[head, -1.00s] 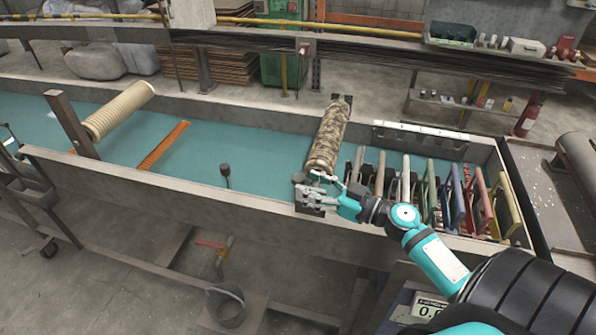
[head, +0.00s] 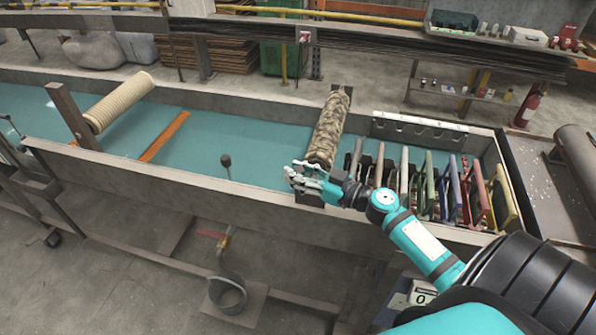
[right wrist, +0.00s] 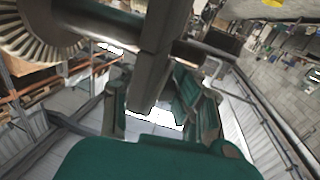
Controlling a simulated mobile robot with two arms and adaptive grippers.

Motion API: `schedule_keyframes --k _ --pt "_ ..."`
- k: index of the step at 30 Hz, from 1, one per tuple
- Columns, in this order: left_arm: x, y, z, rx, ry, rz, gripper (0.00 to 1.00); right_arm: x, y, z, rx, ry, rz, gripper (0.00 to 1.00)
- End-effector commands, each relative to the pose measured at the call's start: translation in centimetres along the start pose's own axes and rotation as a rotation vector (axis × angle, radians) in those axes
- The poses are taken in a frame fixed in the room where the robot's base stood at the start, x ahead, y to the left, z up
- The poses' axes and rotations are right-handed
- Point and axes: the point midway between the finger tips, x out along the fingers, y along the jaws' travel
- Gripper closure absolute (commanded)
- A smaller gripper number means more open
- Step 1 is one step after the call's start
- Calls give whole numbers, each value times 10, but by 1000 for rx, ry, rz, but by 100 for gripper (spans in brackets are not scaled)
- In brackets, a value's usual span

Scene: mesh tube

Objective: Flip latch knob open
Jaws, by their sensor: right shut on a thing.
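My right gripper (head: 300,178) is at the front wall of the trough, by the near end of a brown mottled mesh tube (head: 328,128). Its fingers cover the latch there, so the knob cannot be made out in the head view. In the right wrist view, the two green fingers of the right gripper (right wrist: 160,115) stand on either side of a grey bar-like latch knob (right wrist: 152,65). The gripper is shut on it. The left gripper is in neither view.
Several coloured frames (head: 440,185) stand in the trough's right end, close to my right forearm. A cream roller (head: 120,100) lies at the left.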

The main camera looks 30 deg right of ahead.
Motion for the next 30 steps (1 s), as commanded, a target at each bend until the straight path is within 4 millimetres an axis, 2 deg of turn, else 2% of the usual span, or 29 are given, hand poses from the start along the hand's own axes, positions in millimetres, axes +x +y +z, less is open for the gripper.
schedule_keyframes --k 11,20,23,30 --pt "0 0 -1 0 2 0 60 0 -1 2 2 -3 30 100" --pt "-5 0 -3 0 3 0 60 0 -2 1 5 -6 204 100" --pt "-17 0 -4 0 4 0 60 0 -1 -2 6 -6 293 100" --pt "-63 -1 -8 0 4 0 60 -1 -1 -6 12 -6 519 100"
